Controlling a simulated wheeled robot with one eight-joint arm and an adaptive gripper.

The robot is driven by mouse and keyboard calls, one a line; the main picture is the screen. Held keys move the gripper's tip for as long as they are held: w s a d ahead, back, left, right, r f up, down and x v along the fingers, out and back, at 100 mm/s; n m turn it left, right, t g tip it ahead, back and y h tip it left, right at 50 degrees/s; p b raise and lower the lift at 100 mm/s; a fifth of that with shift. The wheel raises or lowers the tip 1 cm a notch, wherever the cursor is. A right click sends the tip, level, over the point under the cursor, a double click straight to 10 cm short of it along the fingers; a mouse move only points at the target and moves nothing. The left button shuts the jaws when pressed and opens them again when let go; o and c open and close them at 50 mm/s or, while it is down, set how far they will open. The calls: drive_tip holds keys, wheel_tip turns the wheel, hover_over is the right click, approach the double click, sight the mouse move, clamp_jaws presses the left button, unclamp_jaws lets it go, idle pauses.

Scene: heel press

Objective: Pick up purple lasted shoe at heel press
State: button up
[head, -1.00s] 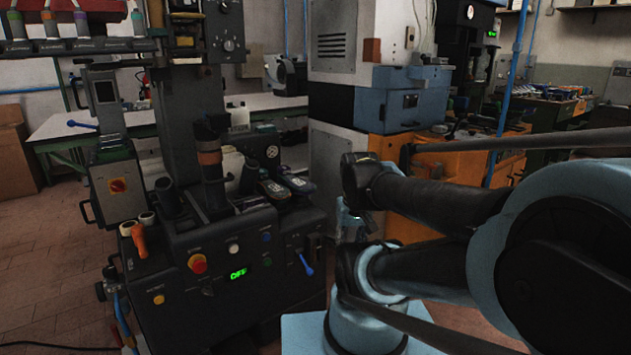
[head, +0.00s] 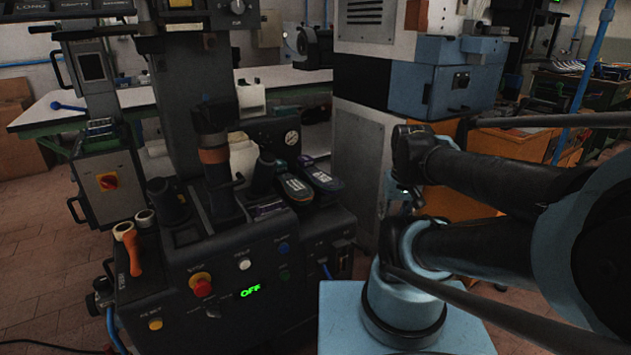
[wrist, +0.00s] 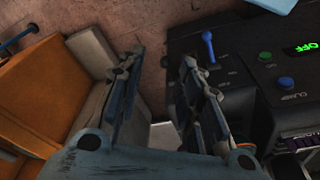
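The heel press (head: 215,260) is a dark machine on the left of the head view, with a green OFF display. Two elongated dark shoe-like items, one nearer (head: 295,188) and one behind it (head: 320,174), lie on its right top. A small purple patch (head: 268,208) shows beside them, but I cannot tell which item is the purple lasted shoe. My gripper (wrist: 166,85) is open and empty in the wrist view, with its fingers spread beside the press's right front. In the head view my arm's end is right of the press, apart from the shoe-like items.
A blue lever (wrist: 208,45) and knobs stick out of the press front. An orange-handled part (head: 130,250) is at its left. A grey cabinet with a blue box (head: 455,80) stands behind my arm. A white-topped bench (head: 80,108) is behind the press.

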drive_tip(key=shift+o, duration=1.4)
drive_tip(key=o, duration=0.7)
drive_tip(key=shift+a+r, duration=0.15)
drive_tip(key=shift+r, duration=0.55)
wheel_tip(320, 180, up, 6)
drive_tip(key=n+t+y, duration=0.1)
drive_tip(key=n+y, duration=0.1)
drive_tip(key=n, duration=0.5)
hover_over(313, 170)
drive_tip(key=s+d, duration=0.3)
drive_tip(key=s, duration=0.2)
drive_tip(key=shift+w+a+r+x, duration=0.1)
drive_tip(key=shift+w+x, duration=0.1)
drive_tip(key=shift+x, duration=2.55)
drive_tip(key=shift+w+a+r+x, duration=0.1)
drive_tip(key=shift+w+a+x, duration=0.1)
drive_tip(key=shift+x, duration=2.55)
drive_tip(key=shift+w+a+r+x, duration=0.1)
drive_tip(key=shift+w+x, duration=0.1)
drive_tip(key=shift+x, duration=2.55)
